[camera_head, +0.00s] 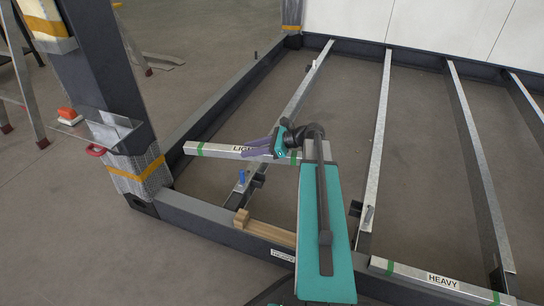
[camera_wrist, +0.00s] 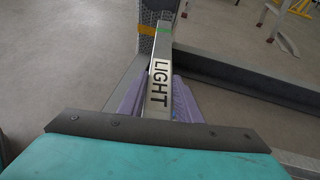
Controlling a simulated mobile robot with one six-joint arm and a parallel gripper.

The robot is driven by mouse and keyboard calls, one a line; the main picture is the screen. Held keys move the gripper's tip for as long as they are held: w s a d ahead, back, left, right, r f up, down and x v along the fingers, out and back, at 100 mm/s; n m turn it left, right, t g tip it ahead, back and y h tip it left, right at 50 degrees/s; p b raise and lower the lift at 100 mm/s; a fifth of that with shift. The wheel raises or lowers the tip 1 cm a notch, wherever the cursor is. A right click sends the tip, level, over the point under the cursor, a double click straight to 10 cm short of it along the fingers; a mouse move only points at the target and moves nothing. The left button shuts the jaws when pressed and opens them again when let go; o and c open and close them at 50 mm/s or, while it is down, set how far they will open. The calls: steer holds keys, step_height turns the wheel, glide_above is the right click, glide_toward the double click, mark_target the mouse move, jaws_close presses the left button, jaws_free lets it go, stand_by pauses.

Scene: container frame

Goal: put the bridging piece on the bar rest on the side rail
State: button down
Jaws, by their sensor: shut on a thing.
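My gripper (camera_head: 262,146) has purple fingers shut around a light grey bar (camera_head: 212,149) with green bands and the word LIGHT. The bar is held level above the frame floor, its left end near the dark side rail (camera_head: 215,103). In the wrist view the bar (camera_wrist: 161,62) runs away from me between the purple fingers (camera_wrist: 159,100), toward the corner post. A wooden piece (camera_head: 268,232) with a raised block at its left end lies on the near rail. A second bar (camera_head: 425,278) marked HEAVY lies at the lower right. I cannot tell which part is the bar rest.
Metal cross members (camera_head: 378,135) span the floor frame. A blue peg (camera_head: 242,176) stands on one near the bar. A ladder stands far left.

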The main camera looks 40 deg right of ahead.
steer(key=a+r, duration=0.5)
steer(key=a, duration=0.3)
steer(key=a+r+n+g+y, duration=0.1)
steer(key=a+r, duration=0.4)
steer(key=a, duration=0.4)
steer(key=w+a+r+n+y, duration=0.1)
steer(key=a+r, duration=0.4)
steer(key=a, duration=0.4)
steer(key=shift+a+r+g, duration=0.15)
steer(key=shift+g, duration=0.15)
